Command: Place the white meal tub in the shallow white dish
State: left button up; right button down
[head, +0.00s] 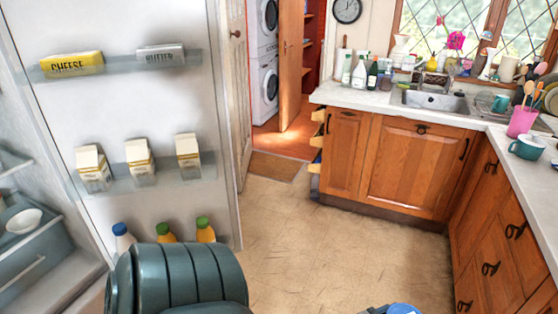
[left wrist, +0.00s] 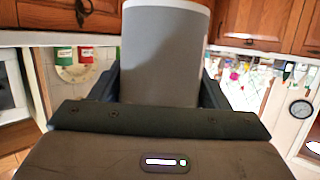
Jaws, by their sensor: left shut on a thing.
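My left gripper (left wrist: 162,88) is shut on a pale grey-white tub (left wrist: 165,55) with a white rim at the top of the picture. The tub stands between the two dark fingers and fills the middle of the left wrist view; its contents are hidden. In the head view the left gripper and the tub are out of sight. A small white bowl (head: 24,221) sits inside the open fridge at the far left; I cannot tell whether it is the shallow white dish. My right gripper is not in view.
The fridge door (head: 130,110) stands open with cheese (head: 72,65), butter (head: 161,54), cartons and bottles on its racks. The floor (head: 290,245) ahead is clear. The white counter (head: 352,97) at the right holds a sink (head: 432,101), a teal mug (head: 527,147) and a pink utensil pot (head: 521,122).

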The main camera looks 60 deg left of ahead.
aim_at(27, 224)
jog(key=j+u, duration=0.2)
jog(key=u, duration=0.25)
jog(key=i+j+u, duration=0.15)
jog(key=u, duration=0.25)
jog(key=i+j+u, duration=0.1)
jog(key=u, duration=0.35)
jog(key=i+j+u, duration=0.1)
jog(key=u, duration=0.3)
